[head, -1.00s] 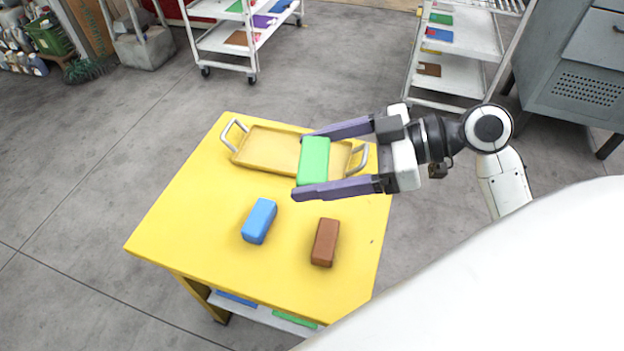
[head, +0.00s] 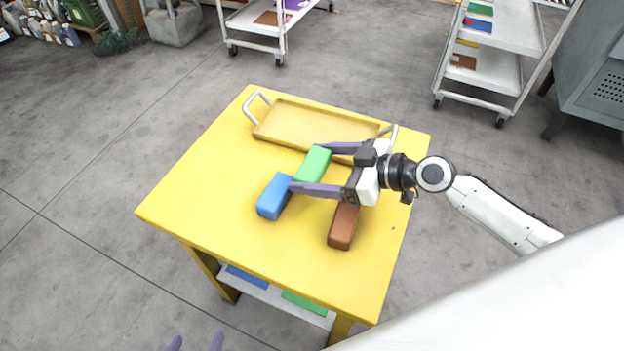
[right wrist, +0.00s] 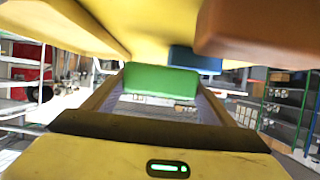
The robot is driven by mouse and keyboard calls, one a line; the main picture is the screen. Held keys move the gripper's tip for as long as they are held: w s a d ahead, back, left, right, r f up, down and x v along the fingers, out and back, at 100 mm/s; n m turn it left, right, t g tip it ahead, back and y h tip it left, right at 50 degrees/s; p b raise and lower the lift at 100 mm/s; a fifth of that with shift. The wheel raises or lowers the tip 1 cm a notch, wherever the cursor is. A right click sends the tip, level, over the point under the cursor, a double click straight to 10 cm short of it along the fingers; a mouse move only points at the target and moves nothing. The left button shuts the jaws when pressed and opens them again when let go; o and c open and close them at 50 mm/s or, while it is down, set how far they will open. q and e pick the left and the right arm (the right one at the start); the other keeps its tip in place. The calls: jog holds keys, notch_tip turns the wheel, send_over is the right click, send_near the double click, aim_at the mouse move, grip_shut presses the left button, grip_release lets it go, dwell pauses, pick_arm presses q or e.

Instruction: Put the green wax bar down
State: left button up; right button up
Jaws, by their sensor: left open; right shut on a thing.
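The green wax bar (head: 314,166) is between the purple fingers of my right gripper (head: 305,168), which is shut on it. It is low over the yellow table, between the tray and the blue bar (head: 273,197); I cannot tell whether it touches the table. In the right wrist view the green bar (right wrist: 162,80) shows between the fingers. The brown bar (head: 343,228) lies below my right gripper in the head view, partly covered by it. My left gripper (head: 196,343) shows only its two spread fingertips at the bottom edge, open and empty.
The empty yellow tray (head: 290,122) with metal handles lies at the table's far side. The yellow table (head: 200,195) is clear at the left and front. White carts (head: 500,70) stand beyond on the grey floor.

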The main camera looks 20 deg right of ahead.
jog(key=shift+f+b, duration=0.45)
jog(key=shift+f, duration=1.65)
jog(key=shift+f+b, duration=0.25)
jog(key=shift+b, duration=0.1)
jog(key=o, duration=1.1)
jog(key=shift+r, duration=0.1)
jog(key=shift+o, duration=0.2)
